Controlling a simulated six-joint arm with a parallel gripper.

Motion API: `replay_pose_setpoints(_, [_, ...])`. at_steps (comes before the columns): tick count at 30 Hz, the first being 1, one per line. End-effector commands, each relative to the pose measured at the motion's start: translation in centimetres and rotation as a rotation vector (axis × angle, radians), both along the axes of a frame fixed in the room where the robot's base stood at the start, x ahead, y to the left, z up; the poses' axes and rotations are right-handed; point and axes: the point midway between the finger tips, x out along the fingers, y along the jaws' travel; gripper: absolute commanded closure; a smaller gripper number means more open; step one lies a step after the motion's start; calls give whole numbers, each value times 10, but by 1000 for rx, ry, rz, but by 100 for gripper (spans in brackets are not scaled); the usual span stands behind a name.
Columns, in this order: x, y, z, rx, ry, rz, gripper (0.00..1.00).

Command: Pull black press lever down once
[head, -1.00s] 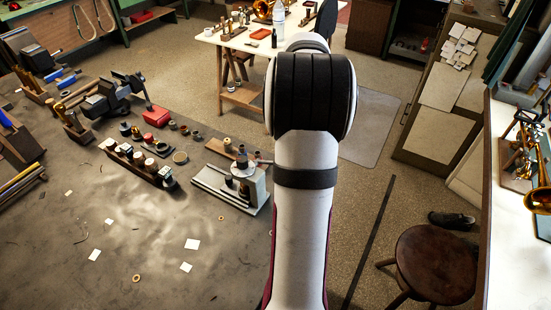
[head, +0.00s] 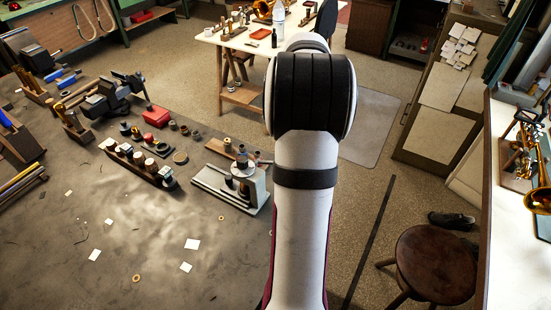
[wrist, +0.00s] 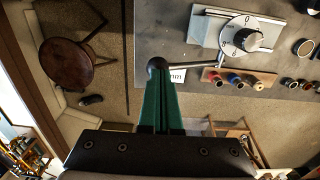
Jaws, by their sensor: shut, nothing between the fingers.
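The press (head: 240,185) stands near the right edge of the grey bench in the head view, on a pale base. In the wrist view, its round white dial plate (wrist: 232,28) has a dark hub, and a thin metal lever rod (wrist: 198,66) runs left from it. A dark ball knob (wrist: 157,64) shows at the end of the rod. My gripper (wrist: 159,82) has green fingers that are shut together and empty. Their tips lie at the knob in the wrist view and overlap it; contact cannot be told. In the head view my arm hides the gripper.
A wooden rack with coloured-topped parts (wrist: 240,80) lies below the press in the wrist view. Another rack (head: 142,165) and a vise (head: 115,97) are on the bench. A round stool (head: 436,264) stands on the floor at right.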

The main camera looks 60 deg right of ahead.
Motion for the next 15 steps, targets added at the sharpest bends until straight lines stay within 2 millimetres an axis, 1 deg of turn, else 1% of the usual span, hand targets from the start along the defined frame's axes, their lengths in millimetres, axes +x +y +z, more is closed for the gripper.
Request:
replay_pose_setpoints(4, [0,0,-1,0,0,0,100])
replay_pose_setpoints(15, [0,0,-12,0,1,1,100])
